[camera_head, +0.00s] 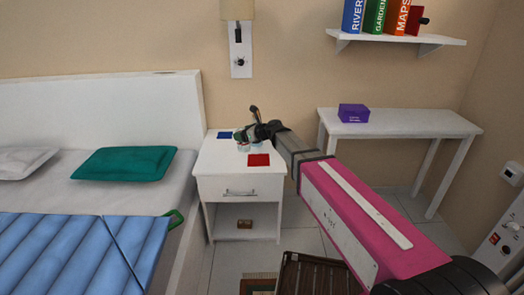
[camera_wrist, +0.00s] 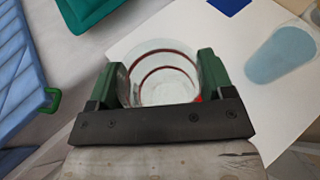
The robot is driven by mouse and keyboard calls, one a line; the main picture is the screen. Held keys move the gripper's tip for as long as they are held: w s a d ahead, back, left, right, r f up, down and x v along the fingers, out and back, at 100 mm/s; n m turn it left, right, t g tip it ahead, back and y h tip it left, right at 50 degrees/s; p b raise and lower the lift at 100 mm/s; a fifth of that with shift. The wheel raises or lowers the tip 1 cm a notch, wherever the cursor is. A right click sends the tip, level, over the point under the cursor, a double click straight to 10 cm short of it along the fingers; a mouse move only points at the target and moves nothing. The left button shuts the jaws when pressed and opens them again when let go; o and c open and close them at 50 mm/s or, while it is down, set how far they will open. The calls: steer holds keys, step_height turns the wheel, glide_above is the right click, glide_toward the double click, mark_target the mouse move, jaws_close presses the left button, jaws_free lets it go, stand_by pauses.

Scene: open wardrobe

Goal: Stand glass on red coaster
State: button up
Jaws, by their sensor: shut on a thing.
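A clear glass (camera_wrist: 165,72) with dark red rings sits between the green fingers of my gripper (camera_wrist: 160,85) in the wrist view. The gripper is shut on it. In the head view my gripper (camera_head: 246,138) is over the nightstand top, and the glass is small and partly hidden there. The red coaster (camera_head: 259,160) lies flat near the nightstand's front, to the right of and nearer than the gripper. Its top looks bare. I cannot tell if the glass touches the nightstand.
A blue coaster (camera_head: 225,134) lies at the back left of the white nightstand (camera_head: 235,187). A pale blue cup-like thing (camera_wrist: 280,55) is right of the glass in the wrist view. The bed (camera_head: 178,165) is to the left. A side table (camera_head: 400,124) holds a purple box (camera_head: 354,113).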

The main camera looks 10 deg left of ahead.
steer(key=shift+w+d+f, duration=0.9)
steer(key=shift+w+f, duration=0.15)
steer(key=shift+f, duration=0.45)
steer(key=shift+w+d+f, duration=0.85)
steer(key=shift+w+f, duration=0.2)
steer(key=shift+f, duration=0.45)
steer(key=shift+w+d+f, duration=0.9)
steer(key=shift+w+f, duration=0.15)
steer(key=shift+f, duration=0.45)
steer(key=shift+f, duration=0.15)
steer(key=o, duration=1)
steer(key=shift+d+r, duration=0.15)
steer(key=shift+r, duration=0.05)
steer(key=v, duration=1.1)
steer(key=shift+s+d+r, duration=0.15)
steer(key=shift+s+d, duration=0.05)
steer(key=shift+d, duration=0.1)
